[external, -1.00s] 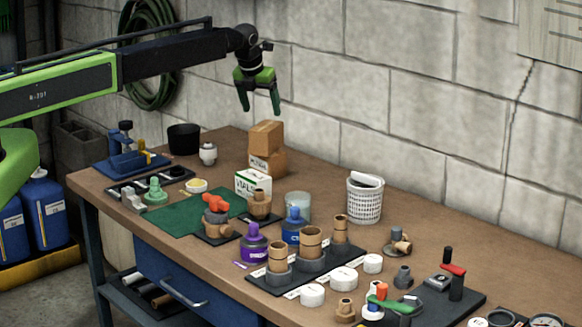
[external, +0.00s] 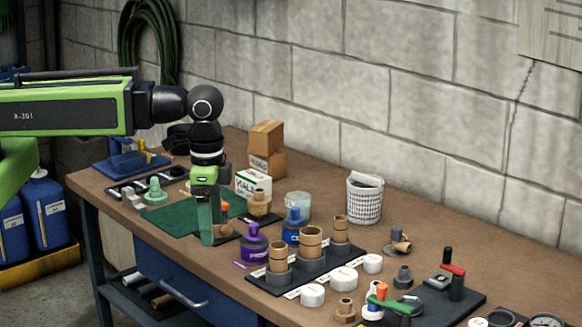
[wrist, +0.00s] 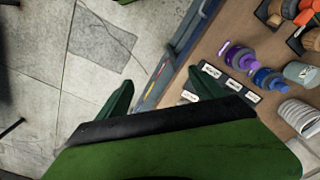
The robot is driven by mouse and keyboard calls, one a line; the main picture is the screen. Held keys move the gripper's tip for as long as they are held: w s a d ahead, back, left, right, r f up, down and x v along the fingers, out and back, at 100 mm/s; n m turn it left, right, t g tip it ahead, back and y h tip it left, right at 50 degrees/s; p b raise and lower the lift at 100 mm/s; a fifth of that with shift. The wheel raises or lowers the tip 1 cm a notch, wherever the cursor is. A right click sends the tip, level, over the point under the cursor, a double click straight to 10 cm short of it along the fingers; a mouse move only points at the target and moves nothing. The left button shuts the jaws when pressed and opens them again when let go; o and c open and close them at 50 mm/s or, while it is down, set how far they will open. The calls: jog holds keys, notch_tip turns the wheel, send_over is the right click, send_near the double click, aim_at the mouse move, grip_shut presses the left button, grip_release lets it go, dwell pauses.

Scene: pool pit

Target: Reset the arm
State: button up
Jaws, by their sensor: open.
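My gripper (external: 207,236) points down in the external view, in front of the green mat (external: 165,220) and left of the purple bottle (external: 254,243). Its fingers overlap in that view. In the wrist view my gripper (wrist: 162,92) shows two dark green fingers spread wide with nothing between them. Below them are the bench's front edge and the floor.
The wooden bench (external: 420,215) holds several fittings on a dark board (external: 262,283), a white basket (external: 364,201) and cardboard boxes (external: 266,138). The blue bottle (external: 294,226) stands near the purple one.

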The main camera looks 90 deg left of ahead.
jog(key=shift+s+d+n, duration=0.3)
jog(key=shift+s+d, duration=0.1)
jog(key=shift+d, duration=0.15)
notch_tip(320, 180, down, 8)
jog(key=b, duration=0.8)
jog(key=shift+f, duration=0.15)
